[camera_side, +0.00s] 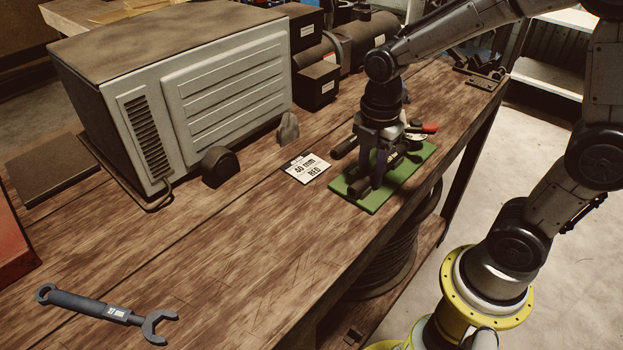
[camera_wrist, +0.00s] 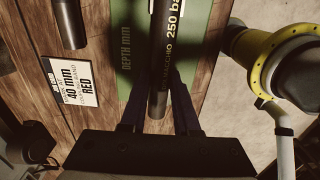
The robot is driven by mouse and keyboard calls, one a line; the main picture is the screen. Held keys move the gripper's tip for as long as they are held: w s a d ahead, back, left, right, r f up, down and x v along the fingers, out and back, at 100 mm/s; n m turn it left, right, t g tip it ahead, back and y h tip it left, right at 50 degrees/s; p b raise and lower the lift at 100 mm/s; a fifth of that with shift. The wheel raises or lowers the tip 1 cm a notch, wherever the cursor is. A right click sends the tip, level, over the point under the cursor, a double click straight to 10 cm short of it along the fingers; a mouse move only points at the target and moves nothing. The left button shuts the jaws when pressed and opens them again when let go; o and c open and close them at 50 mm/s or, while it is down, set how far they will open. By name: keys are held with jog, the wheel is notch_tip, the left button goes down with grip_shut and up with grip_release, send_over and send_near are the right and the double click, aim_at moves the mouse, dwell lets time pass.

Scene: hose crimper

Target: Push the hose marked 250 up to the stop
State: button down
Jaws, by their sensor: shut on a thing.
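The black hose marked 250 (camera_wrist: 171,25) runs up and down the middle of the wrist view, with pale lettering along it. My gripper (camera_wrist: 160,95) is shut on this hose, one dark finger on each side, and the hose's near end sticks out towards the palm. In the side view my gripper (camera_side: 371,170) points down over the green mat (camera_side: 376,207), and a dark hose end (camera_side: 357,190) shows at its foot. The mat also shows in the wrist view (camera_wrist: 130,62), with "DEPTH MM" printed on it. The hose's far end and the stop cannot be made out.
A white card reading "40 mm RED" (camera_side: 307,168) lies left of the mat. A second dark hose (camera_wrist: 70,24) lies left in the wrist view. A red-handled tool (camera_side: 428,128) is behind my gripper. A large grey machine (camera_side: 215,95) stands left; a wrench (camera_side: 105,311) lies at front.

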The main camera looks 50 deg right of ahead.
jog(key=shift+d, duration=1.2)
grip_release()
dwell(0.4)
jog(key=shift+r, duration=0.1)
jog(key=shift+r, duration=4.45)
